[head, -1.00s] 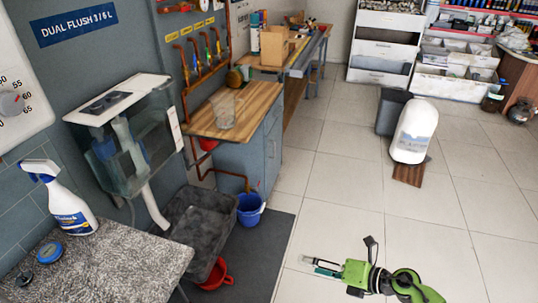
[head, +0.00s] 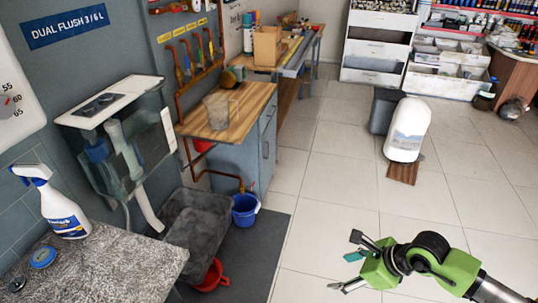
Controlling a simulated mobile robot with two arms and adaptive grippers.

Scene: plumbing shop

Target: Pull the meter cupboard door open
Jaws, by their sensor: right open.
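A grey-blue cupboard (head: 238,160) with a wooden top (head: 230,108) stands against the left wall. Its front, with slim upright handles (head: 265,149), faces right and looks shut. I cannot tell for sure that it is the meter cupboard. My right gripper (head: 345,262), green and black, is at the lower right over the tiled floor. Its fingers are spread, point left and hold nothing. It is well apart from the cupboard, nearer to me. My left gripper is not in view.
A blue bucket (head: 245,209), a grey tub (head: 199,232) and a red bowl (head: 211,276) stand near the cupboard's base. A speckled counter (head: 115,262) with a spray bottle (head: 52,203) is at lower left. The tiled floor (head: 320,185) between cupboard and gripper is clear.

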